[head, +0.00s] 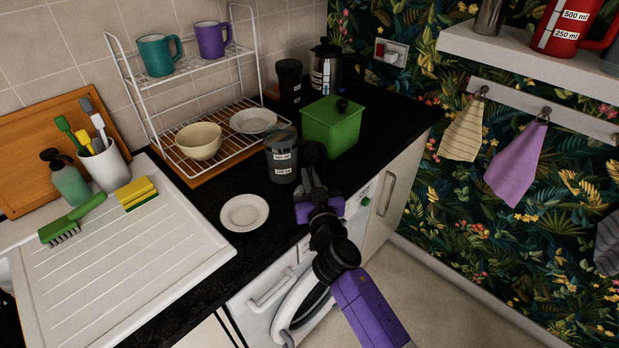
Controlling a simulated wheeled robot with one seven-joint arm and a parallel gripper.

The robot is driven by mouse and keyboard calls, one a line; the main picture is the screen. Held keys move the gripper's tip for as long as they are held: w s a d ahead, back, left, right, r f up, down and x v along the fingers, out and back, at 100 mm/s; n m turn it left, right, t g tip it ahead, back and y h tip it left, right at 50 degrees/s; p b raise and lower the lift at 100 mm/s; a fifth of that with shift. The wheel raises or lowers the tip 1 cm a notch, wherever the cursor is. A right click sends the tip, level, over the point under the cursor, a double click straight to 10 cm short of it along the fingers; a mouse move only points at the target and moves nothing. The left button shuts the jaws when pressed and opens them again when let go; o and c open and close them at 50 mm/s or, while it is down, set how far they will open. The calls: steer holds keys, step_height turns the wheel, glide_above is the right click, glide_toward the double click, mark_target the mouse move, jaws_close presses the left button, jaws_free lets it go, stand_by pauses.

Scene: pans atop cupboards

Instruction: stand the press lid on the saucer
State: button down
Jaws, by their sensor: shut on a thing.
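A dark rounded thing (313,151), apparently the press lid, shows just beyond the fingertips of my gripper (311,177). My gripper is shut on it; the fingers and wrist hide part of it, so its full shape and any contact with the counter cannot be told. The dark glass press jar (282,157), with white volume labels, stands upright just left of the gripper. The white saucer (245,212) lies empty on the black counter, left of and nearer than the gripper.
A green box (331,127) with a black knob stands behind my gripper. A wire rack (190,169) with a cream bowl (198,142) and a white dish (253,121) is at the back left. The white drainer (130,262) borders the counter at left. Counter around the saucer is clear.

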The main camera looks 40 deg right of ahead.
steer(key=c, duration=1.6)
jaws_free()
steer(key=shift+f, duration=0.55)
steer(key=shift+r, duration=0.15)
steer(key=shift+r+p, duration=0.4)
steer(key=shift+p, duration=0.15)
steer(key=shift+r+b+v, duration=0.2)
steer(key=shift+b+v, duration=0.75)
steer(key=shift+v, duration=2.1)
steer(key=shift+r+b+v, duration=0.2)
steer(key=shift+b+v, duration=0.7)
steer(key=shift+v, duration=2.1)
